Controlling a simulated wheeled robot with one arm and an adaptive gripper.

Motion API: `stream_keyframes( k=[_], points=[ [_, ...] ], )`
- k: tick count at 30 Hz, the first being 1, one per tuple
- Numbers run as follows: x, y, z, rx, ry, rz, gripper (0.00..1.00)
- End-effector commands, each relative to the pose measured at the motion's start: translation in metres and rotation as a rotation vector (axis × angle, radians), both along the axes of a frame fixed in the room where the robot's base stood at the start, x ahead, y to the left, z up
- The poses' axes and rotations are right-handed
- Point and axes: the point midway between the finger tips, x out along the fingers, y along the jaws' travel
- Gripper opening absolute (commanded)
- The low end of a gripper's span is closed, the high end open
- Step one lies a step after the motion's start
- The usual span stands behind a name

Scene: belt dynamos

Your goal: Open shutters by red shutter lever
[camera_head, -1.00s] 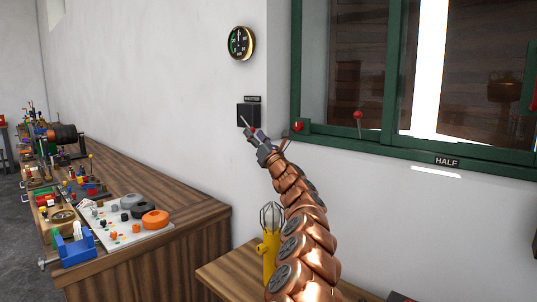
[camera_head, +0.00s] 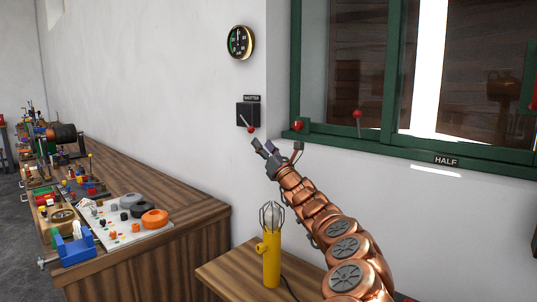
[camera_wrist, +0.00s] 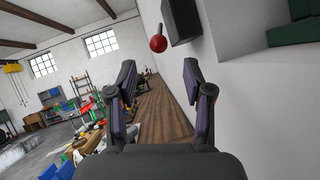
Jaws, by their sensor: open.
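The shutter lever (camera_head: 245,123) is a thin rod with a red ball on its end. It slants down to the right from a dark box (camera_head: 243,108) on the wall under a "SHUTTER" label. My gripper (camera_head: 265,146) is open and empty, just below and right of the red ball and apart from it. In the wrist view the red ball (camera_wrist: 158,44) shows beyond and above the gap between the open fingers (camera_wrist: 158,76), beside the dark box (camera_wrist: 183,20). The shutters behind the window (camera_head: 340,75) show a bright vertical gap.
A green window frame (camera_head: 400,150) with red knobs (camera_head: 358,114) and a "HALF" label is at the right. A yellow caged lamp (camera_head: 271,258) stands on a small wooden table below my arm. A cluttered workbench (camera_head: 130,271) is at the left. A round gauge (camera_head: 240,42) hangs above the box.

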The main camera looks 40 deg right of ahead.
Motion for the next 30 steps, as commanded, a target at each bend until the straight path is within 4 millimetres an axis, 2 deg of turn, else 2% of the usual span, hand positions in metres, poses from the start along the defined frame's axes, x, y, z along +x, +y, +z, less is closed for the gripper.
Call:
stream_keyframes(
  k=[15,28,30],
  points=[
    [-0.028,0.0,-0.015,0.001,-0.001,-0.001,0.51],
    [-0.031,0.001,-0.016,0.0,0.0,0.001,0.51],
    [-0.03,0.002,-0.016,-0.002,-0.001,0.002,0.45]
  ],
)
